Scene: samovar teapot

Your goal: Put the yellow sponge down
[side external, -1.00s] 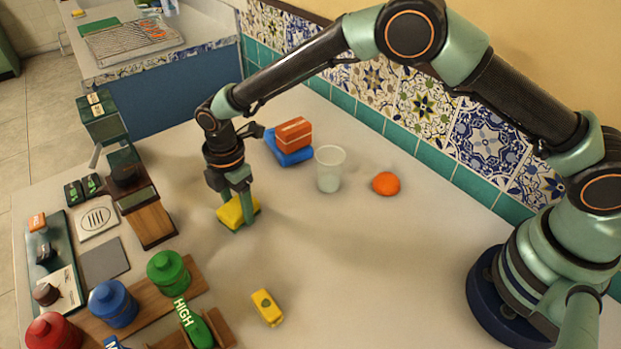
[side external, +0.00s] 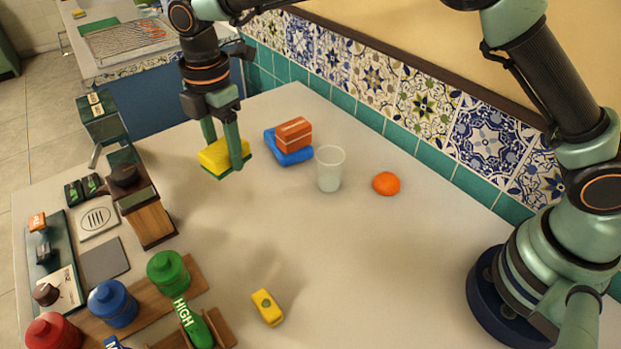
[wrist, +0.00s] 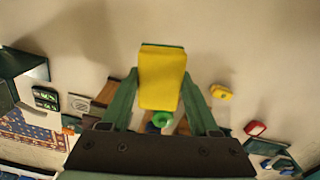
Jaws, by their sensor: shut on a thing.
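The yellow sponge (side external: 222,154) has a green underside and is held between the fingers of my gripper (side external: 228,150). In the side view it hangs above the counter, slightly tilted, clear of the surface. In the wrist view the sponge (wrist: 162,78) sits between the two green fingertips of my gripper (wrist: 160,90), its yellow face toward the camera. My gripper is shut on it.
An orange-red box (side external: 293,134) rests on a blue block (side external: 288,152) to the right of the sponge. A yellow block (side external: 267,307) and a green jar (side external: 168,272) are nearer. The middle counter is clear.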

